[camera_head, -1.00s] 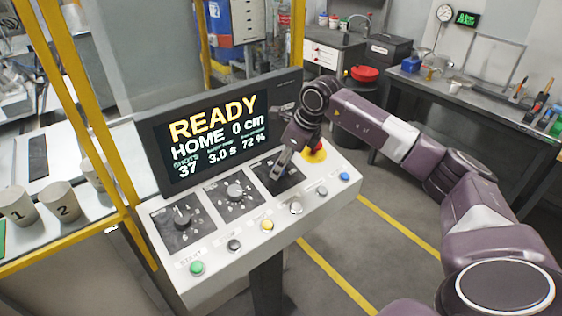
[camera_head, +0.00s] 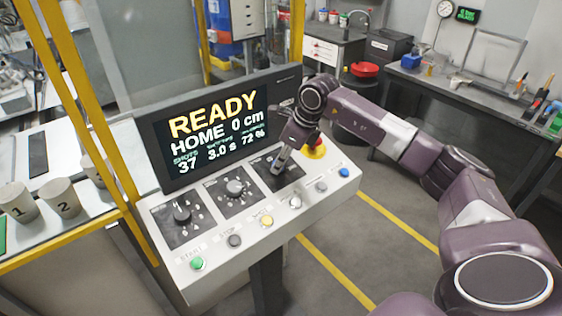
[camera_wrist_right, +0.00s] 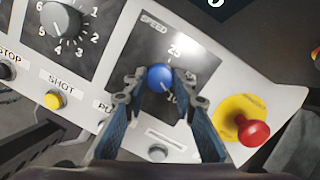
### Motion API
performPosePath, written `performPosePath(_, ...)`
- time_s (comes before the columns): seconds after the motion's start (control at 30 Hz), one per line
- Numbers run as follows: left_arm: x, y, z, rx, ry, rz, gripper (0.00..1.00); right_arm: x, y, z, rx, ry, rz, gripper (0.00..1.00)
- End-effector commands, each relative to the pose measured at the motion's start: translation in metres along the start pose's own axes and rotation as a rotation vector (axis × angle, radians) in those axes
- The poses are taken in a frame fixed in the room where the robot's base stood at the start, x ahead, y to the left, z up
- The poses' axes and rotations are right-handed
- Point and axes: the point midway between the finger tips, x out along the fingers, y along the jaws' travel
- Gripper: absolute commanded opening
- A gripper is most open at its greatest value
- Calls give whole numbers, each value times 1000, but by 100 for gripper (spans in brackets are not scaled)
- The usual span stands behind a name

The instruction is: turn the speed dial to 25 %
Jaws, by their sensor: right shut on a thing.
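The speed dial is a round blue knob (camera_wrist_right: 160,78) on a dark square plate marked SPEED, in the right wrist view. The number 25 stands above it, and part of a number starting with 10 shows at its lower right. My right gripper (camera_wrist_right: 160,73) is shut on the knob, one finger on each side. In the head view the right gripper (camera_head: 280,164) reaches down onto the panel's right dial plate, and the knob is hidden there. The display (camera_head: 212,135) reads READY, HOME 0 cm, 37, 3.0 s and 72 %. My left gripper is not in view.
A red emergency button (camera_wrist_right: 253,133) on a yellow base stands right of the speed dial. Two other dials (camera_head: 182,215) (camera_head: 235,187) lie to the left. A row of push buttons, including a green one (camera_head: 197,263), runs along the panel's front.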

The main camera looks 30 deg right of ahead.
Motion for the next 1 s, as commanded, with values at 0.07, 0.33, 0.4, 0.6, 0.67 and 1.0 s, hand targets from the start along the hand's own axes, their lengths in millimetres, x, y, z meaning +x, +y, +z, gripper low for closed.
performPosePath(0.07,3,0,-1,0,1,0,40,0,-1,1,-23,-2,2,1)
performPosePath(0.33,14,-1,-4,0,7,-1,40,0,-2,2,-192,5,28,1)
performPosePath(0.4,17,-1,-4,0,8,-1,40,0,-2,2,-254,7,37,1)
performPosePath(0.6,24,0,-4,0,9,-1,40,0,-3,3,-440,16,66,1)
performPosePath(0.67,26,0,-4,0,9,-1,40,-1,-3,3,-496,20,75,1)
performPosePath(1.0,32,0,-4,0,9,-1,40,-1,-4,5,-816,35,125,1)
